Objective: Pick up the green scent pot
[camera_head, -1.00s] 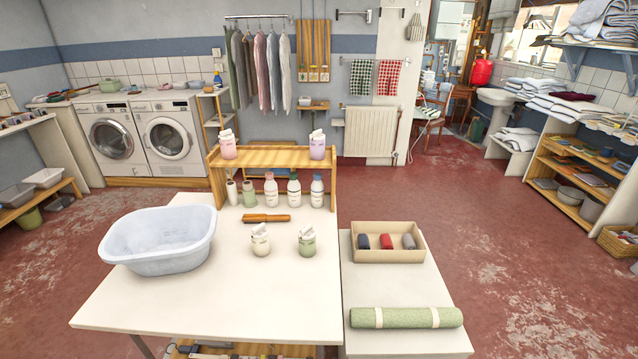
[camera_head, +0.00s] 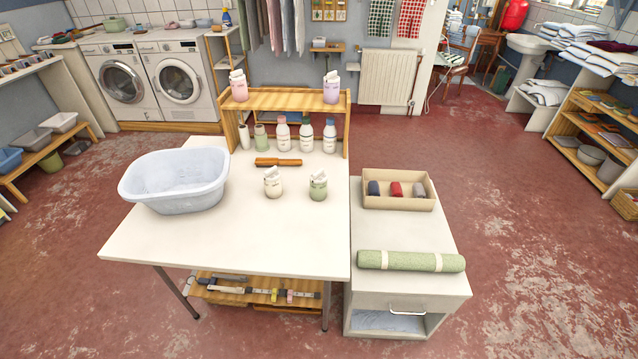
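The green scent pot (camera_head: 318,187) stands upright on the white table (camera_head: 240,240), near its right side. It is a small pale green jar with a white top. A similar cream pot (camera_head: 273,184) stands just left of it, a small gap apart. Neither of my grippers shows in the head view.
A pale blue basin (camera_head: 175,180) sits on the table's left. Right stands a lower cabinet with a tray (camera_head: 398,203) and green roll (camera_head: 410,261). The table front is clear.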

